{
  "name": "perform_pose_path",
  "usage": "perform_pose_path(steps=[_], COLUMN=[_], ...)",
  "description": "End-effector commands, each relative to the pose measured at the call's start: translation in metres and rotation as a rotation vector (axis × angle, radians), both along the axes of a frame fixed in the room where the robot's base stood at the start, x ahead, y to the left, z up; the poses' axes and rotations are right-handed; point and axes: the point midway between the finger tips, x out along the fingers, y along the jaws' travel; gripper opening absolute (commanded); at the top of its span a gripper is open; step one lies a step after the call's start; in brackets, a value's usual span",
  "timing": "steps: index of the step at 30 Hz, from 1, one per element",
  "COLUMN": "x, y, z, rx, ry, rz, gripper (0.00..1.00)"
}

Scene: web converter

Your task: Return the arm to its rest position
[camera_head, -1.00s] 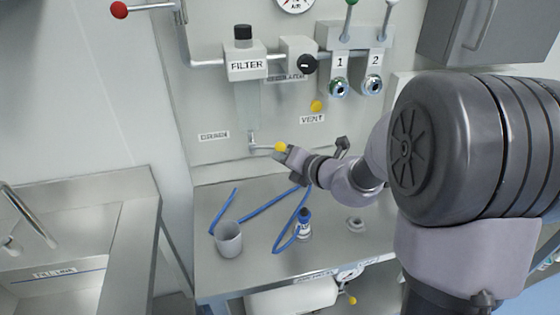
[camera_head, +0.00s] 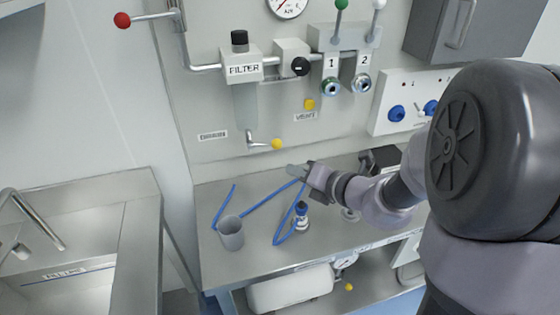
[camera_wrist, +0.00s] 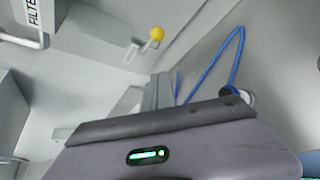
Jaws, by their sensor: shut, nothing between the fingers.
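My gripper (camera_head: 297,170) is shut and empty. In the head view it hangs over the back of the steel bench (camera_head: 265,262), to the lower right of the yellow-knobbed drain lever (camera_head: 277,144) and apart from it. In the wrist view the shut fingers (camera_wrist: 158,92) point up the picture, with the yellow knob (camera_wrist: 156,33) beyond them. My arm reaches in from the right of the head view, and its dark joint hides part of the wall panel.
On the bench are a grey cup (camera_head: 231,236), a blue hose (camera_head: 270,205) and a small blue-topped fitting (camera_head: 302,218). The filter (camera_head: 243,68), a regulator and ports 1 and 2 are on the wall above. A sink (camera_head: 70,230) stands at the left.

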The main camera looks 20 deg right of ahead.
Motion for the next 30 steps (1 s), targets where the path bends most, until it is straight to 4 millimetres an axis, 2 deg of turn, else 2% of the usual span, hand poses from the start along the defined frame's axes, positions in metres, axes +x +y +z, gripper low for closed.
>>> perform_pose_path(steps=[3, 7, 9, 11, 12, 14, 15, 16, 18, 19, 21, 23, 24, 30], x=[-0.01, -0.013, -0.019, -0.036, -0.056, -0.099, -0.133, -0.157, -0.202, -0.215, -0.234, -0.242, -0.245, -0.247], y=[-0.003, -0.002, 0.015, 0.048, 0.077, 0.119, 0.138, 0.145, 0.143, 0.137, 0.12, 0.107, 0.101, 0.094], z=[0.005, 0.005, 0.011, 0.02, 0.027, 0.032, 0.03, 0.027, 0.019, 0.017, 0.017, 0.019, 0.02, 0.022], rx=[0.0, -0.007, -0.081, -0.241, -0.404, -0.722, -0.97, -1.152, -1.546, -1.694, -1.977, -2.144, 2.216, 2.149], ry=[0.001, -0.002, -0.025, -0.08, -0.142, -0.277, -0.39, -0.477, -0.663, -0.731, -0.85, -0.908, 0.929, 0.888], rz=[0.001, 0.01, 0.09, 0.261, 0.429, 0.743, 0.976, 1.142, 1.483, 1.604, 1.833, 1.966, -2.023, -1.963], gripper=[0.0, 0.0, 0.0, 0.0, 0.0, 0.0, 0.0, 0.0, 0.0, 0.0, 0.0, 0.0, 0.0, 0.0])
